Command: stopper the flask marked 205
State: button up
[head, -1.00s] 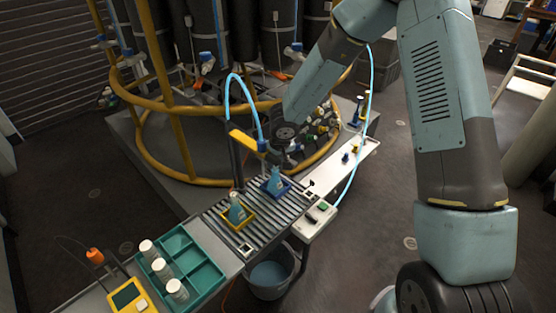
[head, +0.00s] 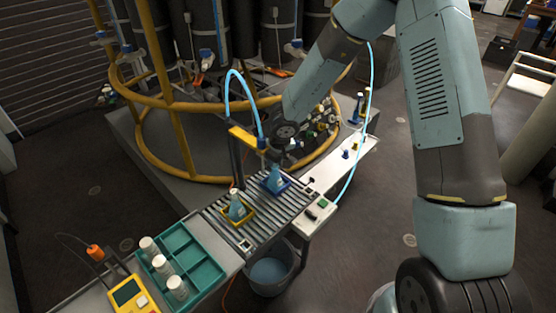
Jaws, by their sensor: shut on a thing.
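Two conical flasks with pale blue liquid stand upright on the roller conveyor (head: 262,215). One flask (head: 236,210) sits in a yellow holder (head: 250,214), the other flask (head: 273,180) in a blue holder (head: 286,187). The labels are too small to read, so I cannot tell which is 205. My gripper (head: 277,163) points down just above the flask in the blue holder. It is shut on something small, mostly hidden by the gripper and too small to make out. Whether that touches the flask's mouth I cannot tell.
A yellow spout with a blue hose (head: 242,134) stands close left of my gripper. A teal tray (head: 203,276) with white-capped jars is at the near left. A white shelf (head: 332,172) with small coloured pieces lies to the right. A bucket (head: 270,275) stands below the conveyor.

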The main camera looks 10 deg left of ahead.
jog(key=shift+f, duration=0.25)
jog(key=o, duration=1.5)
jog(key=shift+c, duration=0.2)
jog(key=shift+r, duration=0.15)
jog(key=shift+r, duration=2.85)
grip_shut()
jog(key=shift+f, duration=1.95)
jog(key=shift+r, duration=0.1)
